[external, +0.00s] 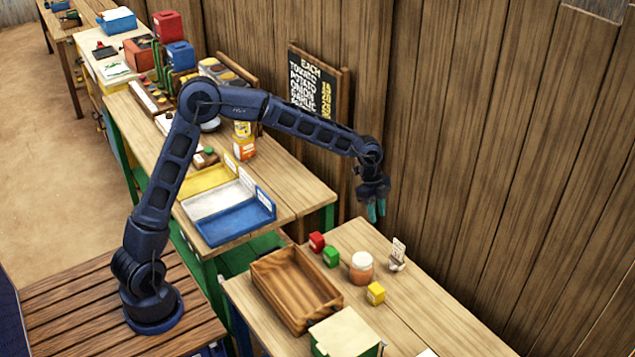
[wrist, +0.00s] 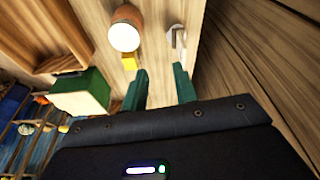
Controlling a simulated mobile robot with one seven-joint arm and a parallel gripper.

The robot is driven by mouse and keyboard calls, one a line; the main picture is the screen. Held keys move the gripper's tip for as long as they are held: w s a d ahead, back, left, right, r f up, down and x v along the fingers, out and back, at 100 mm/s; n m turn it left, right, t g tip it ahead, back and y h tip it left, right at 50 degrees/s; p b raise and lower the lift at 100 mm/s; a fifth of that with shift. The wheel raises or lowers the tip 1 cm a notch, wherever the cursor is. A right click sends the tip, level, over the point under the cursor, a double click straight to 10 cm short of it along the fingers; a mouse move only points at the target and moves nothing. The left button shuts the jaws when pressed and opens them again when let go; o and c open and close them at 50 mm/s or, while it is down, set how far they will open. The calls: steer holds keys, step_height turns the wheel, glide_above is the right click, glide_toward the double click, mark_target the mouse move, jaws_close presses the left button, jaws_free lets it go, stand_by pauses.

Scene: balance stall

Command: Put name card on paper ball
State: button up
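A small white card with dark marks, likely the name card (external: 398,248), stands upright in a small pale holder near the back edge of the near table. It also shows near the top of the wrist view (wrist: 176,38). To its left is a brownish-orange jar or cup (external: 361,274) with a round white top (external: 361,260); I cannot tell whether that top is the paper ball or a lid. No other paper ball is clear. My gripper (external: 376,212) is above the table's back edge, fingers pointing down. In the wrist view its green fingers (wrist: 160,88) are apart, with nothing between them.
A yellow cube (external: 376,293), a green cube (external: 331,257) and a red cube (external: 316,241) lie around the jar. A wooden tray (external: 296,288) and a green box with a cream top (external: 344,334) stand in front. A plank wall (external: 450,150) rises close behind.

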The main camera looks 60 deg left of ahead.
steer(key=s+a+r+n+t+y, duration=0.15)
steer(key=s+a+r+n, duration=0.25)
steer(key=s+a+r, duration=0.55)
steer(key=s+a+r+n+t+y, duration=0.15)
steer(key=s+a+r+n, duration=0.3)
steer(key=s, duration=1.05)
steer(key=s+a+f+n, duration=0.1)
steer(key=s+a+n, duration=0.3)
steer(key=s, duration=0.7)
steer(key=s+a+f+n+t, duration=0.1)
steer(key=s+a+n, duration=0.3)
steer(key=s, duration=0.7)
steer(key=shift+s+a, duration=0.15)
steer(key=shift+a, duration=1.05)
